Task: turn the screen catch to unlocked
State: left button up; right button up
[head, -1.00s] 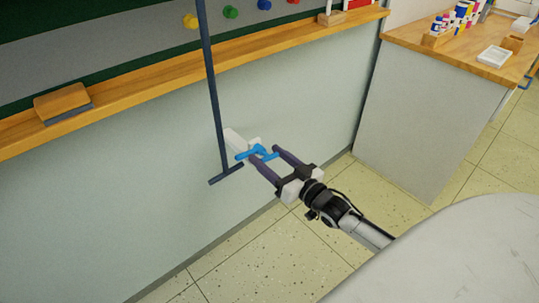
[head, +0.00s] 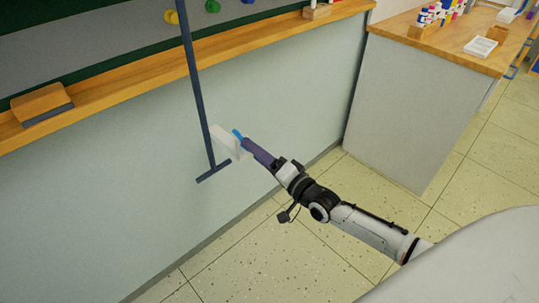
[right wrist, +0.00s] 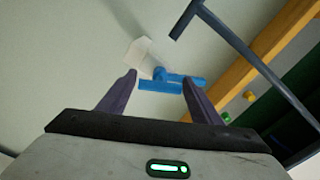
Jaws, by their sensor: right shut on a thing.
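The screen catch has a pale white body (head: 226,147) low on the grey-green panel and a blue handle (head: 238,134). My right gripper (head: 247,144) is at the catch, shut on the blue handle. In the head view its fingers overlap nearly edge-on and hide much of the handle. In the right wrist view the blue handle (right wrist: 172,85) lies between the two dark fingers, with the white body (right wrist: 140,55) beyond it. My left gripper is not in view.
A dark post with a crossbar foot (head: 213,172) stands just left of the catch. A wooden ledge (head: 150,88) with an eraser (head: 40,101) runs above. A cabinet (head: 415,110) with a wooden top stands at right. Speckled floor below is open.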

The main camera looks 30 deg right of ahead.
jog(key=shift+f+m+b, duration=0.1)
jog(key=shift+m+b, duration=0.2)
jog(key=shift+m, duration=1.5)
jog(key=shift+m+b, duration=0.4)
jog(key=shift+m, duration=0.5)
jog(key=o, duration=1.5)
